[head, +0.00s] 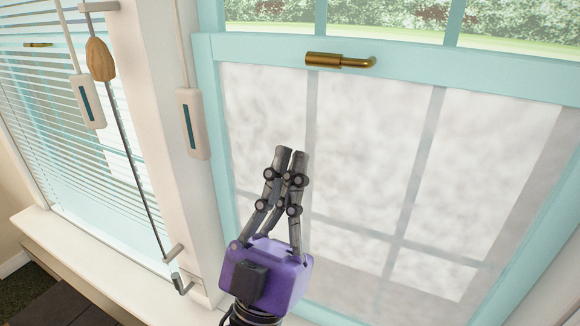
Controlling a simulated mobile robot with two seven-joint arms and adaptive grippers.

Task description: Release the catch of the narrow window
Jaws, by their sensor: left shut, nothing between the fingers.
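A brass catch (338,60) is fixed on the light blue crossbar of the window (430,68) at the top middle. It has a thick barrel on the left and a thin bent handle on the right. My left gripper (291,152) is purple with grey fingers. It points up in front of the frosted lower pane, below and a little left of the catch, and apart from it. Its fingers are shut with nothing between them. My right gripper is not in view.
A second window with blinds (70,130) and a small brass catch (38,45) stands at the left. A wooden pull (100,60), a thin rod (135,165) and two white handsets or switches (193,124) hang by the white post. A white sill (100,262) runs below.

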